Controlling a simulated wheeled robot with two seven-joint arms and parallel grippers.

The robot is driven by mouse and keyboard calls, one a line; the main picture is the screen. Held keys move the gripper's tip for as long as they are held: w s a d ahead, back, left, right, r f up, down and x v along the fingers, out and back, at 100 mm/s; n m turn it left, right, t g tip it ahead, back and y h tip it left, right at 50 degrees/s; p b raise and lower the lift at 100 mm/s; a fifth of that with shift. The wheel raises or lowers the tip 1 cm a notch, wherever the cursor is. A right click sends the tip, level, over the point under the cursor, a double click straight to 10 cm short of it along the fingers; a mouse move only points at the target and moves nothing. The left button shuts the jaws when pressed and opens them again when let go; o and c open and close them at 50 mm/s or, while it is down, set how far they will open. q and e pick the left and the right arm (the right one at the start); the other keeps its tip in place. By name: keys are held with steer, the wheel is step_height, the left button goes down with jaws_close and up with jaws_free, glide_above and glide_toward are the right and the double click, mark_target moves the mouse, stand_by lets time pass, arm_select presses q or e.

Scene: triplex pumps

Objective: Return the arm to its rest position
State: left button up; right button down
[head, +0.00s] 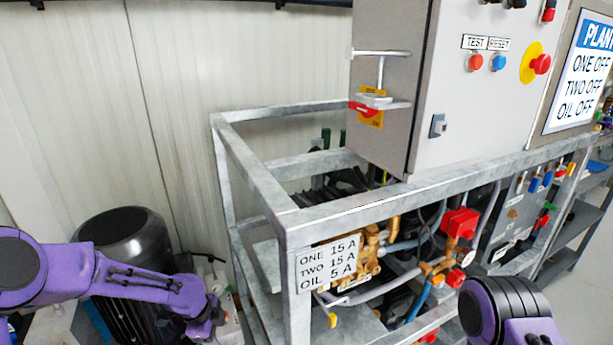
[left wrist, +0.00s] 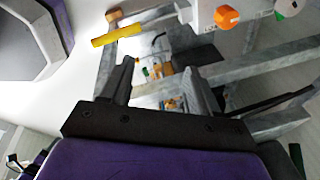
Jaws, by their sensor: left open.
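My left arm (head: 130,275) comes in from the left edge in the head view, in front of a black motor-like cylinder, and reaches to the left side of the metal frame. Its fingers cannot be made out there. In the left wrist view my left gripper (left wrist: 160,82) has its two dark fingers apart with nothing between them. Part of my right arm (head: 505,310) shows at the lower right of the head view; its gripper is out of the picture.
The galvanized frame (head: 255,180) carries a grey control cabinet (head: 480,95) and pipework with red-capped valves (head: 460,222). The black cylinder (head: 125,240) stands close behind my left arm. In the left wrist view a yellow handle (left wrist: 117,35) and an orange knob (left wrist: 227,16) lie beyond the fingers.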

arm_select(q)
steer(key=s+d+f+n+t+p, duration=0.1)
steer(key=s+f+n+t, duration=0.15)
steer(key=s+n, duration=0.55)
steer(key=s+f+n+t+p, duration=0.15)
steer(key=s+f+n, duration=0.25)
steer(key=n, duration=0.8)
steer(key=s+a+n+g+y+p, duration=0.1)
steer(key=s+a, duration=0.3)
steer(key=s, duration=0.7)
steer(key=s+a+n+g+y+p, duration=0.2)
steer(key=s+a+n+y, duration=0.1)
steer(key=s, duration=0.7)
steer(key=shift+s+a+r+n+y, duration=0.4)
steer(key=shift+a+y, duration=0.3)
steer(key=shift+a, duration=0.2)
